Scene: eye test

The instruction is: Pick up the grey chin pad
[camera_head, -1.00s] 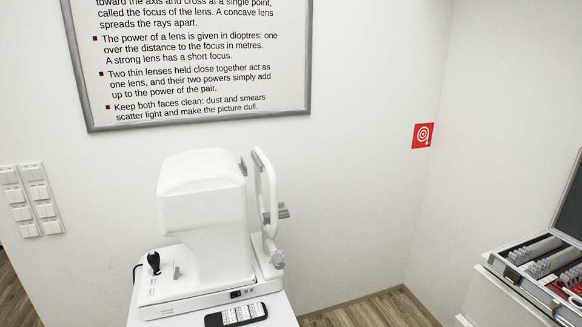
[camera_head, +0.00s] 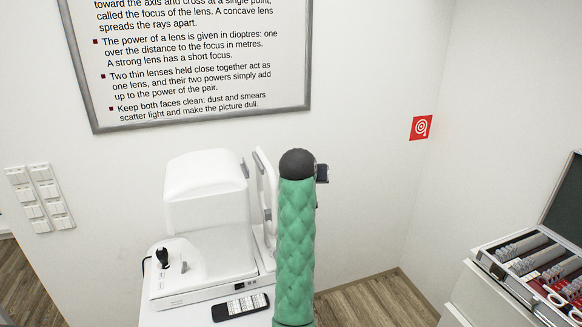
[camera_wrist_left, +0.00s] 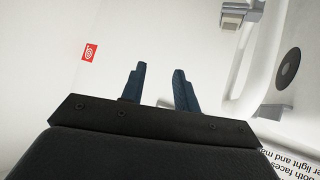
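The white eye-test device (camera_head: 205,195) stands on a white table, with its upright white headrest frame (camera_head: 262,185) on its right side. In the head view my left arm, green and quilted, rises in front of the headrest frame and hides the chin pad. The gripper there is mostly hidden behind the black wrist. In the left wrist view my left gripper (camera_wrist_left: 160,84) is open, two blue fingers apart with nothing held between them. A grey block (camera_wrist_left: 238,16), which looks like the chin pad, is at the top right, beyond and right of the fingertips. My right gripper is not in view.
A dark remote-like device (camera_head: 240,307) lies on the table's front. A joystick (camera_head: 162,257) stands on the eye-test device's base. An open case of lenses (camera_head: 530,265) sits on a white cabinet at right. Wall switches (camera_head: 40,198) are at left.

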